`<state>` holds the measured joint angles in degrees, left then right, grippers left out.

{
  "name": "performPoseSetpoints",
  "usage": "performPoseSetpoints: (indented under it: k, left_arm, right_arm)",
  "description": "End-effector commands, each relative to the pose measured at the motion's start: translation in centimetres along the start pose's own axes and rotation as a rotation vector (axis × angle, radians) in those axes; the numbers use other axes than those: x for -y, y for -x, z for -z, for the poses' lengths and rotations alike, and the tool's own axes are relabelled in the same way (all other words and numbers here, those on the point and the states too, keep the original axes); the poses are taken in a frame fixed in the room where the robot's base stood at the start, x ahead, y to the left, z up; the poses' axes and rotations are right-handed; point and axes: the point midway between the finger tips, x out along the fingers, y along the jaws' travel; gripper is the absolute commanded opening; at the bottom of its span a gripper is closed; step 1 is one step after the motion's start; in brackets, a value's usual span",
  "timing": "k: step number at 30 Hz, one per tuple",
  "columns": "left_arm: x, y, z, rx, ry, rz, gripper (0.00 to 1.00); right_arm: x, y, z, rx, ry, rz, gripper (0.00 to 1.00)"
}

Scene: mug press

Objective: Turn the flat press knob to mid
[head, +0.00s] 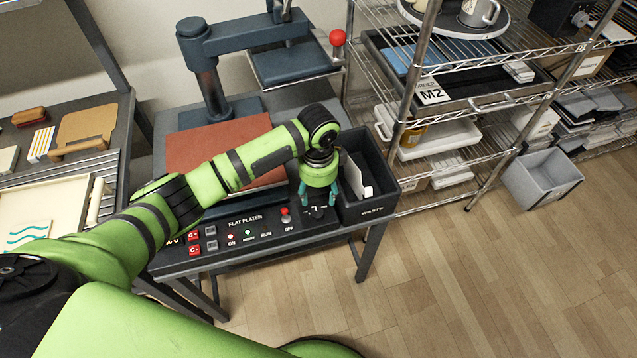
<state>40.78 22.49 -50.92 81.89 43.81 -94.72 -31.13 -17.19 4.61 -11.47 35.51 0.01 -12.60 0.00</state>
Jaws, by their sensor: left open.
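The flat press has a dark blue-grey arm and post (208,85), with a red-brown pad (190,147) below. Its black control panel (262,222) at the table's front edge reads "FLAT PLATEN" and carries lit lamps, buttons and a red-topped switch (285,213). A dark knob with pale marks (317,211) is at the panel's right end, partly hidden. My left gripper (318,198) points down over it with its teal fingers open, one on each side. I cannot tell whether they touch the knob, nor its exact setting. My right gripper is out of view.
A black waste bin (378,212) stands close to the right of my left gripper, with pale items inside. A wire shelf (480,100) holds trays and a mug. A rack with trays (62,190) is at left. The wooden floor in front is clear.

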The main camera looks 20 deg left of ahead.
Motion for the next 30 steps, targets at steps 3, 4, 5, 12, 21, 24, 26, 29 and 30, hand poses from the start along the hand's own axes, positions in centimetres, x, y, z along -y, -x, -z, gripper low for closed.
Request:
performPoseSetpoints:
  k: [3, 4, 5, 12, 21, 24, 26, 29, 30]
  left_arm:
    - [0.1, 1.9, 0.1, -0.002, 0.0, 0.002, 0.58]
    - [0.1, 2.2, 0.1, -0.001, 0.0, 0.002, 0.58]
    - [0.1, 2.4, 0.1, -0.001, 0.0, 0.002, 0.58]
    - [0.0, 3.2, 0.0, 0.0, 0.0, 0.0, 0.58]
    - [0.0, 3.1, 0.0, 0.0, 0.0, 0.0, 0.58]
    - [0.0, 3.1, 0.0, 0.0, 0.0, 0.0, 0.58]
    - [-0.2, 3.0, 0.1, -0.004, 0.001, -0.002, 0.58]
    - [-1.8, 2.1, 0.8, -0.031, 0.011, -0.007, 0.58]
    - [-2.8, 1.6, 1.2, -0.051, 0.022, -0.009, 0.58]
  right_arm:
    - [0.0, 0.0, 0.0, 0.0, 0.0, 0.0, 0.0]
    - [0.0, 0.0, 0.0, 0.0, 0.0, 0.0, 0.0]
    - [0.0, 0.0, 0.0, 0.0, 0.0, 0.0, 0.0]
    - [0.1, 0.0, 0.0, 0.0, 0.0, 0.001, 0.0]
    - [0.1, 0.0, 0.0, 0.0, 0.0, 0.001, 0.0]
    - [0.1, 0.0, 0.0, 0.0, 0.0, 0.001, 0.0]
    - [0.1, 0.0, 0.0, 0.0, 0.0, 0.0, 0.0]
    - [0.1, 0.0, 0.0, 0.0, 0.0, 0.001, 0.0]
    - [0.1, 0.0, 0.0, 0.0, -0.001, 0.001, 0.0]
